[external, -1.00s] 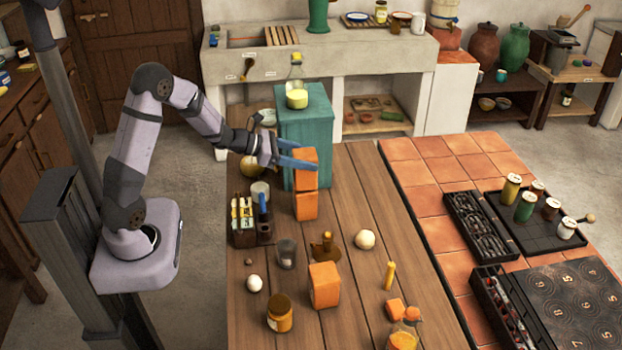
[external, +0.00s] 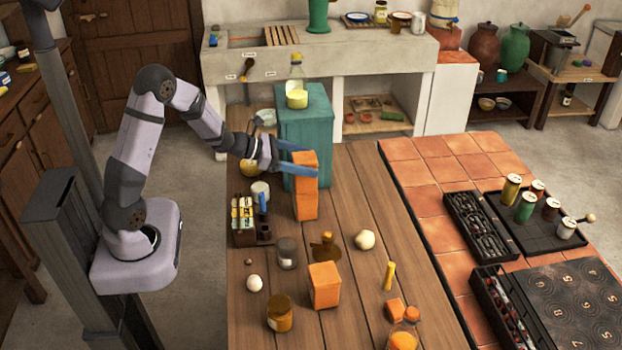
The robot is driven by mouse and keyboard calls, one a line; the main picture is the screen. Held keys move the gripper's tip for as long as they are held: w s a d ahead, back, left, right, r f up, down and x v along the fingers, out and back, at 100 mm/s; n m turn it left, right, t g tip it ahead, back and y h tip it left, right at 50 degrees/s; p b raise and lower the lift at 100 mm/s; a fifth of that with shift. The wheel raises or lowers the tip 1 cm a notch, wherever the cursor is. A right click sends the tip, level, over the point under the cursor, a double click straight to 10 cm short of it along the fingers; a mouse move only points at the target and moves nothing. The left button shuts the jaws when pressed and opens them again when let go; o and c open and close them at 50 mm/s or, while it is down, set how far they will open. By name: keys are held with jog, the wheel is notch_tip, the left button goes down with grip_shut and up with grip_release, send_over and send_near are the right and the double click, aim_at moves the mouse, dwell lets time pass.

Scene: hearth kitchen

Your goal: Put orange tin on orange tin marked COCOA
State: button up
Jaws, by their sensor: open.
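An orange tin (external: 305,163) stands upright on top of another orange tin (external: 306,205) at the back of the wooden table, and the two look touching and roughly in line. My gripper (external: 306,160) is open, with its blue fingers on either side of the upper tin. The near finger hides part of the upper tin's face. A third orange block-shaped tin (external: 324,287) stands apart nearer the front. No COCOA lettering is readable in this view, so I cannot tell which tin bears it.
A teal box (external: 306,112) with a yellow-capped bottle stands close behind the stack. A holder of packets (external: 243,220) and a grey jar (external: 287,253) stand left and in front. The wooden table (external: 365,185) is clear to the stack's right.

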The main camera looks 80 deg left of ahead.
jog(key=shift+r, duration=0.2)
jog(key=b+v, duration=0.2)
jog(key=v, duration=1)
jog(key=s+d+f+m+g+h, duration=0.2)
jog(key=d+f+m+g+h, duration=0.15)
jog(key=d+m, duration=0.6)
jog(key=s+d+f+m+g+h, duration=0.15)
jog(key=d+f+m+g, duration=0.4)
jog(key=d, duration=0.65)
jog(key=s+d+f+m+g+y, duration=0.2)
jog(key=s+m, duration=0.2)
jog(key=m, duration=0.6)
jog(key=s+d+f+m+g+y, duration=0.2)
jog(key=s+m, duration=0.3)
jog(key=m, duration=0.6)
jog(key=shift+s+d+g+y, duration=0.2)
jog(key=shift+d+g+y, duration=0.1)
jog(key=shift+y, duration=0.2)
